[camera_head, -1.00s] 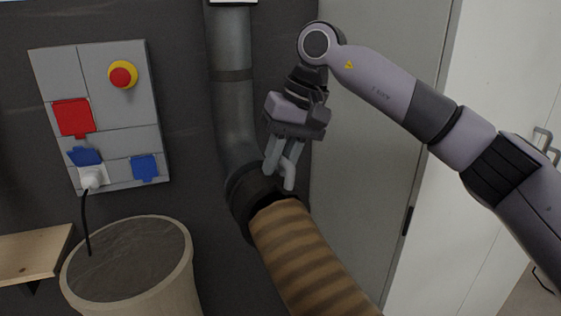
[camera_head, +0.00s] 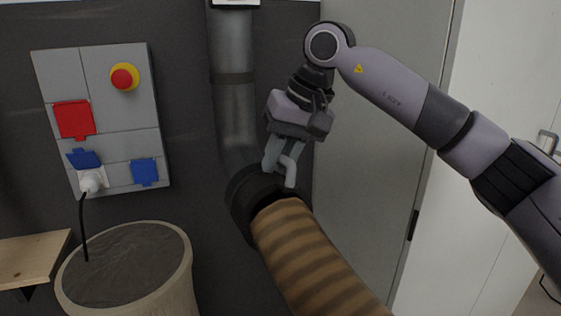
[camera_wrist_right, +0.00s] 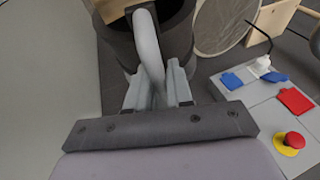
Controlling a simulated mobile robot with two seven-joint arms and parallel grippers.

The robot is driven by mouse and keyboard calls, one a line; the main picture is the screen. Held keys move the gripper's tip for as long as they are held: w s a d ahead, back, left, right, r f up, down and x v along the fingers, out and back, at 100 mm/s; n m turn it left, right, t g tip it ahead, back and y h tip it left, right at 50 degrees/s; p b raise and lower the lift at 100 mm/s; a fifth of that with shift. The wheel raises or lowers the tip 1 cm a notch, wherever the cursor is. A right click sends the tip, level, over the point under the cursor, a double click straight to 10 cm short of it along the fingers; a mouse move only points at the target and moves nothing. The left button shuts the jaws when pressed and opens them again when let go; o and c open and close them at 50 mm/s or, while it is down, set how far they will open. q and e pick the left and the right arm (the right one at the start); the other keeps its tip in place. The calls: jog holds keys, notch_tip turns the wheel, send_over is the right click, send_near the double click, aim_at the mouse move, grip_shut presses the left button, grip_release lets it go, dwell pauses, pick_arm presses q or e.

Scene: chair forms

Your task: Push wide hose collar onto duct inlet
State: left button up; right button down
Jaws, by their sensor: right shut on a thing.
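The wide black hose collar (camera_head: 243,205) sits at the upper end of the brown striped hose (camera_head: 310,255), tilted, at the lower end of the grey duct (camera_head: 234,110). The collar hides the duct's inlet, so I cannot tell how far it is over it. My right gripper (camera_head: 281,170) is shut on a curved grey handle (camera_head: 291,172) at the collar's right side. In the right wrist view the handle (camera_wrist_right: 147,45) lies between the fingers (camera_wrist_right: 156,92), with the dark collar (camera_wrist_right: 175,40) behind it. My left gripper is not in view.
A grey wall panel (camera_head: 112,110) with a red emergency button, coloured socket covers and a plugged cable is at left. A round bin (camera_head: 187,270) stands below it, beside a wooden shelf (camera_head: 30,258). A grey door (camera_head: 375,150) is behind my right arm.

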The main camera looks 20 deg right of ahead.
jog(key=shift+w+r+m+t+b, duration=0.15)
jog(key=shift+w+t+b, duration=0.15)
jog(key=shift+t+b, duration=0.65)
jog(key=shift+w+r+m+t+b, duration=0.2)
jog(key=shift+t+b, duration=0.35)
jog(key=shift+b, duration=0.65)
jog(key=shift+w+t+b, duration=0.25)
jog(key=shift+t+b, duration=0.55)
jog(key=shift+b, duration=0.65)
jog(key=shift+w+t+b, duration=0.2)
jog(key=shift+t+b, duration=0.6)
jog(key=shift+b, duration=0.65)
jog(key=shift+a, duration=0.1)
dwell(1.6)
jog(key=shift+w+t+h+b, duration=0.3)
jog(key=shift+t+b, duration=0.6)
jog(key=shift+b, duration=0.65)
